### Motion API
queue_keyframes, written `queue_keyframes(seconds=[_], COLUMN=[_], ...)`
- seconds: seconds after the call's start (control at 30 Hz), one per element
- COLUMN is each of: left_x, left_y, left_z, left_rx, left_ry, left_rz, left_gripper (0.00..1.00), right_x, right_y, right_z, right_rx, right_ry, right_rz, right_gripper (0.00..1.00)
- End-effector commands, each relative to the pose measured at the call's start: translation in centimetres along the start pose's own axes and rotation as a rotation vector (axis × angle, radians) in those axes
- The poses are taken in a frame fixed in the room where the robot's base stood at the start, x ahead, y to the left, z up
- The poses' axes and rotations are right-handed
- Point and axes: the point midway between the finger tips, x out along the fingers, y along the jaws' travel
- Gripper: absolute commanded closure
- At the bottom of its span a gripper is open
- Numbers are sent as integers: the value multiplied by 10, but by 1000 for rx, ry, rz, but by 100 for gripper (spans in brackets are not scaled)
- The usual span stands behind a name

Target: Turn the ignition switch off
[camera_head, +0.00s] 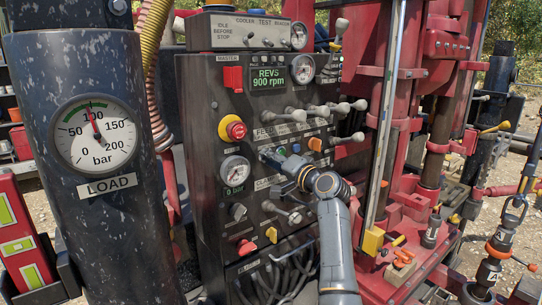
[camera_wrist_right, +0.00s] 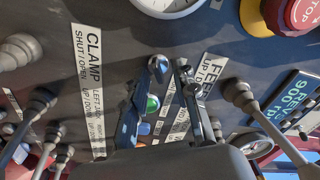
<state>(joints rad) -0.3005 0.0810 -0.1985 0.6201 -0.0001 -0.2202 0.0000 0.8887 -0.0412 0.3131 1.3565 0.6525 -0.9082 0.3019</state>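The control panel (camera_head: 205,130) stands in the middle of the head view. No label that I can read says ignition. A dark rotary knob (camera_head: 238,212) sits low on the panel's left side, under a round gauge; it may be the switch, but I cannot tell its setting. My right gripper (camera_head: 268,165) is at the panel front, up and right of that knob. In the right wrist view its fingers (camera_wrist_right: 171,66) are apart with nothing held. A green button (camera_wrist_right: 153,103) shows between them, near the CLAMP and FEED labels. My left gripper is out of view.
A red emergency stop (camera_head: 236,130) on a yellow ring is left of my right gripper. Several levers (camera_head: 345,107) stick out above it. A red MASTER switch (camera_head: 233,78) and a display (camera_head: 268,78) reading 900 rpm are higher. A LOAD gauge column (camera_head: 95,220) stands left.

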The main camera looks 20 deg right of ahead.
Motion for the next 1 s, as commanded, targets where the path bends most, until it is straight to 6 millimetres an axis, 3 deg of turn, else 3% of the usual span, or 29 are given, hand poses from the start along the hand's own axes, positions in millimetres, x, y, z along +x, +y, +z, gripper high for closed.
queue_keyframes(seconds=[0.3, 0.47, 0.77, 1.0], left_x=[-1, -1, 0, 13], left_y=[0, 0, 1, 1], left_z=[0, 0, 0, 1], left_rx=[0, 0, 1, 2], left_ry=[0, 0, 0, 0], left_rz=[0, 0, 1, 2], left_gripper=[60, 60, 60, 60], right_x=[2, 2, 2, 2], right_y=[0, 0, 1, 3], right_z=[0, 0, 1, 2], right_rx=[1, 1, -4, -75], right_ry=[1, 0, 0, -1], right_rz=[0, 0, 0, 0], right_gripper=[72, 100, 100, 100])
